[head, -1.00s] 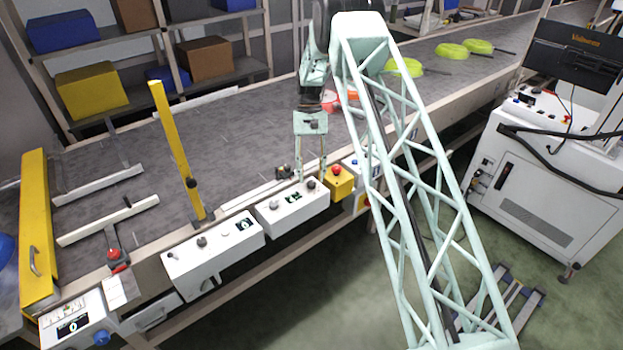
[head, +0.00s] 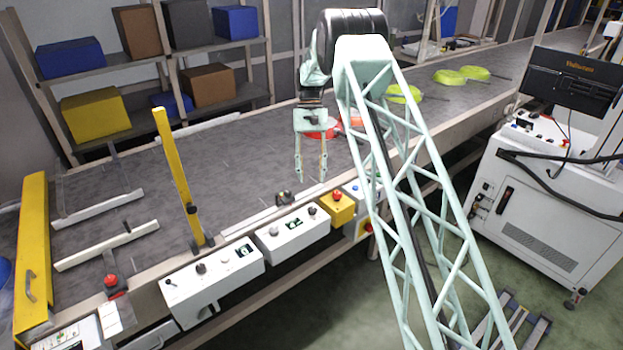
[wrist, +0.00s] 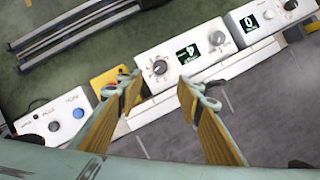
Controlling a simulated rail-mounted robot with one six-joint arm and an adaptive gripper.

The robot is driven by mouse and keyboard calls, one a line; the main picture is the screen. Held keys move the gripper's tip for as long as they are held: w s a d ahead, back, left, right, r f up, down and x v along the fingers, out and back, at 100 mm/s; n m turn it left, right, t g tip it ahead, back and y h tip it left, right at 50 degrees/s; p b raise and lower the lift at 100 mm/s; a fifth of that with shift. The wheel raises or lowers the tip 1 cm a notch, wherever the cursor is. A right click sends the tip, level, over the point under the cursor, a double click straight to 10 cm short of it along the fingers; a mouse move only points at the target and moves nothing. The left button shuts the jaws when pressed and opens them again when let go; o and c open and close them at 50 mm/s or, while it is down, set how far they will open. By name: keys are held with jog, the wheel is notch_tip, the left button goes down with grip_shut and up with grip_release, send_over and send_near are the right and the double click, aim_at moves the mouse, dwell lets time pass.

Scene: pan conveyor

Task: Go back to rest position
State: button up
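My gripper (head: 311,175) hangs from my arm over the near edge of the conveyor (head: 240,170), fingers pointing down. In the wrist view my gripper (wrist: 160,88) has its two fingers spread with nothing between them. Below and beyond it are the white control box with a small display and knobs (wrist: 182,52) and a yellow box (wrist: 108,80). In the head view the white control box (head: 292,234) and the yellow box with a red button (head: 338,208) sit on the conveyor's front rail. The fingers appear apart from both.
Red pans (head: 320,133) lie on the belt behind my gripper, partly hidden by my arm. Several yellow-green pans (head: 449,77) lie farther right. A yellow post (head: 178,175) stands at left. Shelves with boxes (head: 208,85) are behind, and a white machine cabinet (head: 540,190) stands at right.

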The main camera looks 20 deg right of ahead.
jog(key=shift+r, duration=0.1)
dwell(0.4)
jog(key=s+a+r+t, duration=0.1)
jog(key=s+r, duration=0.3)
jog(key=r, duration=0.6)
jog(key=s+a+r+t, duration=0.15)
jog(key=s+r, duration=0.35)
jog(key=r, duration=0.5)
jog(key=s+a+r+n+t+h, duration=0.1)
jog(key=s+a+r+t, duration=0.15)
jog(key=s+r, duration=1.3)
jog(key=s+a+r+n+t, duration=0.1)
jog(key=s+r, duration=0.1)
jog(key=s, duration=0.7)
jog(key=s+a+r, duration=0.1)
jog(key=s+r, duration=0.2)
jog(key=s, duration=0.6)
jog(key=s+f+t, duration=0.1)
jog(key=s+f, duration=0.1)
jog(key=s, duration=0.8)
jog(key=s+a+f+t, duration=0.1)
jog(key=s+f, duration=0.2)
jog(key=s, duration=0.7)
jog(key=shift+s+n, duration=0.4)
jog(key=shift+a, duration=0.1)
